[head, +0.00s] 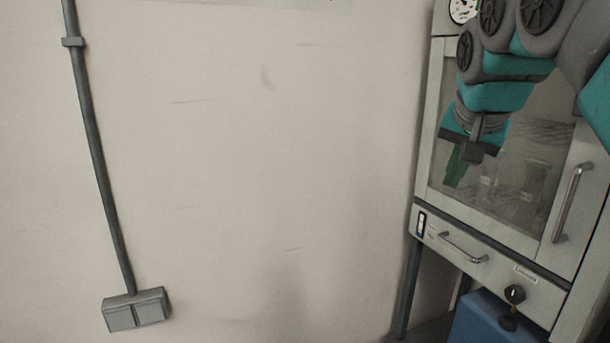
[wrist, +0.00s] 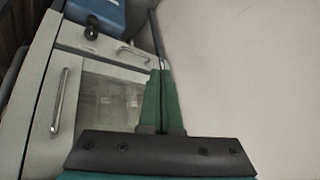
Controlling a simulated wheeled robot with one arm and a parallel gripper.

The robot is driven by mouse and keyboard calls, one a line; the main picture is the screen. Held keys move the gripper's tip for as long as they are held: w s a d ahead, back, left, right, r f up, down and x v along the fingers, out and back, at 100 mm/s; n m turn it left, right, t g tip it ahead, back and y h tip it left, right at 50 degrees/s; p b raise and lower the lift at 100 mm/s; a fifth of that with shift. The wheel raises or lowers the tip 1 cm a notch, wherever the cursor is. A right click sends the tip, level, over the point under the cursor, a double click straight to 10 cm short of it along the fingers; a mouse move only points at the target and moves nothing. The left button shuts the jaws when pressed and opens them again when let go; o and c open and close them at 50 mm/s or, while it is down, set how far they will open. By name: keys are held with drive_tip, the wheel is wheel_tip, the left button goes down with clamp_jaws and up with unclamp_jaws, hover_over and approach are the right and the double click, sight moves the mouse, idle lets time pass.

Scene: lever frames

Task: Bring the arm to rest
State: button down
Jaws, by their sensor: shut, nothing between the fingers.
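My gripper shows in the head view (head: 455,172) at the upper right, with green fingers pointing down in front of the glass door of a grey cabinet (head: 427,150). In the wrist view my gripper (wrist: 161,75) has its two green fingers together, with nothing between them. The teal and grey links of my arm reach in from the upper right of the head view and cover part of the cabinet's door and top. I cannot tell how far the fingers are from the glass.
The cabinet door has a vertical handle (head: 573,202), and a drawer handle (head: 463,246) and a black knob (head: 514,294) sit below. A blue box (head: 480,322) stands under the cabinet. A pale bare wall (head: 250,150) fills the left, with a conduit (head: 97,160) and switch box (head: 137,310).

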drive_tip(key=s+a+f+n+g, duration=0.2)
drive_tip(key=s+a+f, duration=0.1)
drive_tip(key=s+f, duration=0.6)
drive_tip(key=s+a+f+n+g+y, duration=0.1)
drive_tip(key=s+a+f+n+g, duration=0.1)
drive_tip(key=s+f, duration=0.8)
drive_tip(key=s+a+f+n+g, duration=0.3)
drive_tip(key=s+f, duration=0.6)
drive_tip(key=f, duration=0.5)
drive_tip(key=shift+s+a+f+g, duration=0.2)
drive_tip(key=shift+s+a+g, duration=0.1)
drive_tip(key=shift+a+g, duration=0.2)
